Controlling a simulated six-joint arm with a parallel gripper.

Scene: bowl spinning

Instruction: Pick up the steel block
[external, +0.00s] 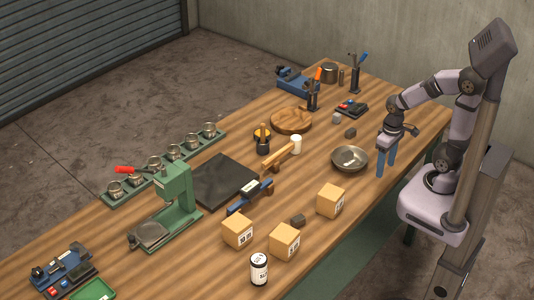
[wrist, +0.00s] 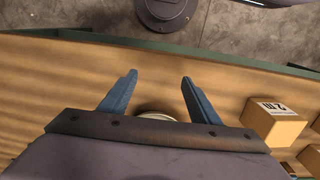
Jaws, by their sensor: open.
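My gripper (external: 386,168) is open and empty, with its blue fingers pointing down just right of the metal bowl (external: 349,159). In the wrist view my gripper (wrist: 158,78) has its fingers wide apart over bare wood. A light grey block (external: 337,118), which looks like the steel block, sits on the bench beyond the bowl, apart from my gripper. A darker grey-brown block (external: 350,132) lies close to it, and another dark block (external: 298,220) lies among the cartons. No grey block shows in the wrist view.
Several cartons, one of them a near carton (external: 331,200), stand along the bench's front. A round wooden dish (external: 291,121), a white cylinder (external: 296,144) and a green press (external: 175,195) stand farther back and left. Bare wood surrounds the bowl.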

